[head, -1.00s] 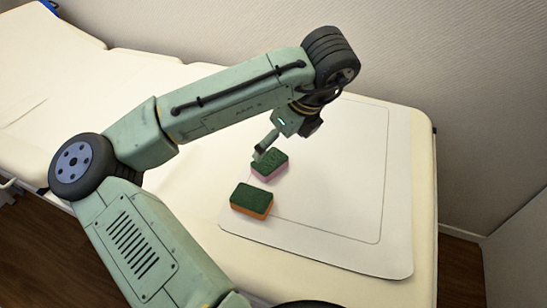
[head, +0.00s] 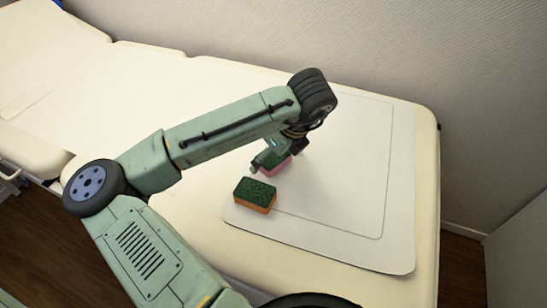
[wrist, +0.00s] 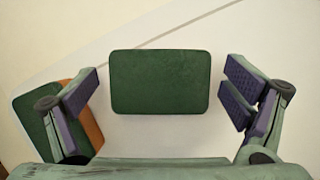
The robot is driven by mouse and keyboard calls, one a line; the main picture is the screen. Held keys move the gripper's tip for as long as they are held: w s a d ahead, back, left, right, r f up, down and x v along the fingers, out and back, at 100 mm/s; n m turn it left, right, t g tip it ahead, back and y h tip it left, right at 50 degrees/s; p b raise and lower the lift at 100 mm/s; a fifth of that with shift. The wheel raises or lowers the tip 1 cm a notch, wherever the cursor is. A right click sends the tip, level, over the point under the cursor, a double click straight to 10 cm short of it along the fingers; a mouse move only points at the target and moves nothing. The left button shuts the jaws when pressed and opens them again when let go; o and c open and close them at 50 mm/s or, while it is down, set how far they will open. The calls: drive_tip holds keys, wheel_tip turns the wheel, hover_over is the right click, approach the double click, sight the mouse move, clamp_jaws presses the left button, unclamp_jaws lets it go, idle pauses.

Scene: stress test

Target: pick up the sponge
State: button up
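Two sponges with dark green tops lie on a white mat. The pink sponge (head: 276,169) is partly hidden by my gripper in the head view; its green top (wrist: 160,82) is centred in the wrist view. The orange sponge (head: 255,195) lies nearer the front in the head view; it also shows at the lower left of the wrist view (wrist: 89,122), partly behind a finger. My gripper (wrist: 162,98) is open, with one finger on each side of the pink sponge and a gap on both sides. I cannot tell how far above the mat the fingertips are.
The white mat (head: 398,180) lies on a cream padded couch (head: 424,200). A wall rises behind it. The mat to the right of the sponges is clear. The orange sponge is close beside my left finger in the wrist view.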

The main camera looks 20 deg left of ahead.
sight(274, 154)
drive_tip(key=c, duration=0.8)
wheel_tip(274, 154, up, 10)
drive_tip(key=shift+r, duration=0.1)
idle(0.3)
drive_tip(key=shift+o, duration=0.7)
drive_tip(key=c, duration=0.5)
